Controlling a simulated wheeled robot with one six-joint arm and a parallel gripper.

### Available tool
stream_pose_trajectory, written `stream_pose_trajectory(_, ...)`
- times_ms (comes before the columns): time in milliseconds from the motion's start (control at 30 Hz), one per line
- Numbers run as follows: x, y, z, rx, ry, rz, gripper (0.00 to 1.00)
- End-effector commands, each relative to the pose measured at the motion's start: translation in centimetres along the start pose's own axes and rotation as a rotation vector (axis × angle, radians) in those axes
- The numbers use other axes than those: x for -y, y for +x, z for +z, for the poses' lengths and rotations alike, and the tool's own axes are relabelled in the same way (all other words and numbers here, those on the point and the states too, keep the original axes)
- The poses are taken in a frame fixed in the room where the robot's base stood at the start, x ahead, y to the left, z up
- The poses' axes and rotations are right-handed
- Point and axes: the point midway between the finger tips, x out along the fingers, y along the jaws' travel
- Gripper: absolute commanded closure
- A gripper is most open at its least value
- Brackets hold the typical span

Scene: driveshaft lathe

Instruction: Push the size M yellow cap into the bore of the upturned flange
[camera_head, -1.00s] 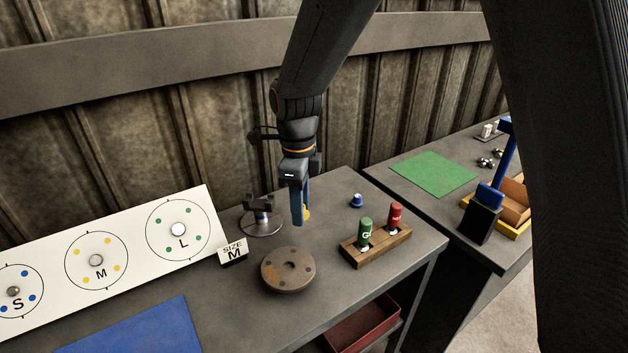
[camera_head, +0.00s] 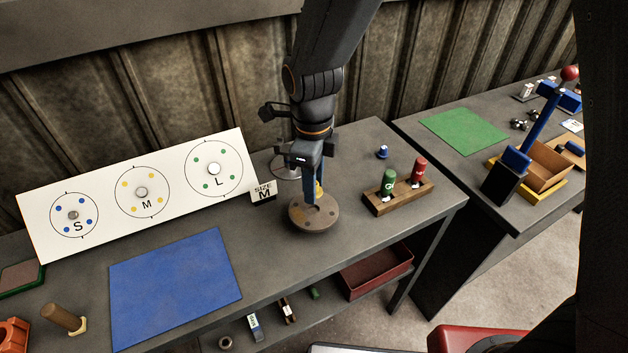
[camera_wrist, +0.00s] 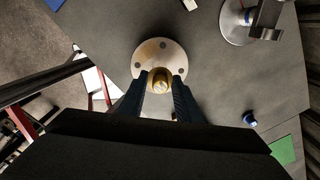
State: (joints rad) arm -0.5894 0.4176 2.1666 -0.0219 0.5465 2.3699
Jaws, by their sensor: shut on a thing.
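My gripper (camera_head: 313,197) is shut on a small yellow cap (camera_head: 320,189), mostly hidden behind the blue fingers in the head view. In the wrist view, the cap (camera_wrist: 160,80) sits between the two fingertips (camera_wrist: 160,86). The round brown flange (camera_head: 316,219) lies flat on the bench with several dark holes around its face. The fingers and cap overlap the flange in both views; in the wrist view the cap covers the near-middle part of the flange (camera_wrist: 158,50). The bore is hidden, and I cannot tell whether the cap touches it.
The SIZE M sign (camera_head: 264,192) stands just left of the flange. A wooden block (camera_head: 398,198) with green and red plugs stands right, with a small blue cap (camera_head: 382,152) behind it. A metal stand (camera_head: 286,165) is close behind the gripper. A blue mat (camera_head: 175,285) lies left.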

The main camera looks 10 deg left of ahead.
Motion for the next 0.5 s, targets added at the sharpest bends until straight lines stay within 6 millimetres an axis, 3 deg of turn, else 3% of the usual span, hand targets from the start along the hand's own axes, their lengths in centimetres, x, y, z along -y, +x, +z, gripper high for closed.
stream_pose_trajectory(500,0.0,3.9,0.0,0.0,-0.001,0.0,0.9)
